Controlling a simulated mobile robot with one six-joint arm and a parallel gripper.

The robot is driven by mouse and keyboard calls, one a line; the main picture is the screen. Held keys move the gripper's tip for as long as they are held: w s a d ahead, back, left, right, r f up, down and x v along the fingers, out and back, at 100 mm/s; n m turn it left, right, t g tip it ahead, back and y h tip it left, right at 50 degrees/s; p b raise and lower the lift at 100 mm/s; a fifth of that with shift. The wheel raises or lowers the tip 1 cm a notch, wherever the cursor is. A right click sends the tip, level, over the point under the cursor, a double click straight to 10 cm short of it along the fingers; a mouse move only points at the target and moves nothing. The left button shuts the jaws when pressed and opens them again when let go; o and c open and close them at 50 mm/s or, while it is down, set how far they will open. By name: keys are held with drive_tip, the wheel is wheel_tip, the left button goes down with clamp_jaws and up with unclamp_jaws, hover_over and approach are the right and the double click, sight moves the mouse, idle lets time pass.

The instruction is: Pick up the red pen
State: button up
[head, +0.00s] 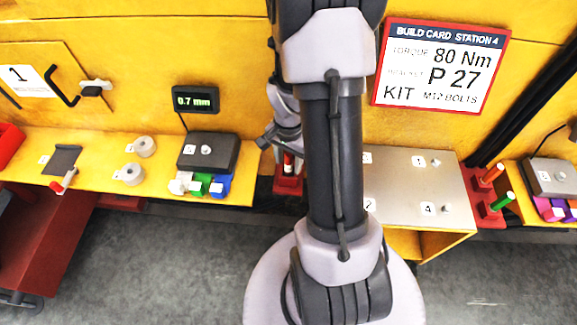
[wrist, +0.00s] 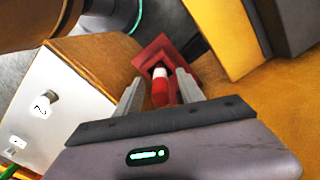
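A red pen with a white band (wrist: 160,92) stands in a red holder (wrist: 186,66) in the wrist view. Part of the pen (head: 288,168) also shows in the head view, above its red holder (head: 288,187), just left of my arm. My gripper (wrist: 159,77) is open, with one finger on each side of the pen. A gap shows between the pen and each finger. In the head view my arm hides part of the gripper and the space around the holder.
A metal-topped box with numbered labels (head: 405,195) is right of the holder. Orange (head: 492,173) and green (head: 502,201) pens stand in red holders farther right. A dark device (head: 208,152) with coloured blocks sits on the yellow shelf (head: 110,192) at left.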

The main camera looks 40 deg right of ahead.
clamp_jaws()
